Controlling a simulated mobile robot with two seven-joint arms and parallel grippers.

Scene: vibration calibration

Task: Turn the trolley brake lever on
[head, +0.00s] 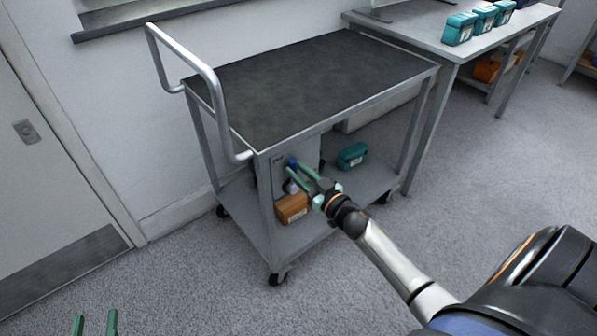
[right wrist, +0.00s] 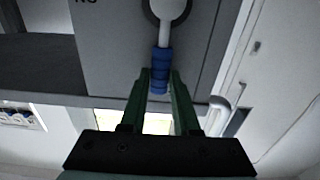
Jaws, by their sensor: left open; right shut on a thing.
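The trolley (head: 340,85) has a dark top, a lower shelf and a bent push handle. A grey panel (head: 312,152) under its top carries the brake lever, with a blue grip (head: 293,163). In the right wrist view, the lever's thin rod (right wrist: 166,32) runs from a round pivot to the blue grip (right wrist: 161,70). My right gripper (head: 298,175) has its green fingers on either side of the blue grip, shut on its end. Letters (right wrist: 86,3) are partly cut off at the panel's edge. My left gripper (head: 95,322) is open and empty at the bottom left.
An orange box (head: 292,208) and a teal case (head: 352,155) stand on the lower shelf (head: 245,205). A table (head: 425,30) with several teal cases (head: 459,28) is at the back right. A door (head: 40,150) is at the left. The floor in front is clear.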

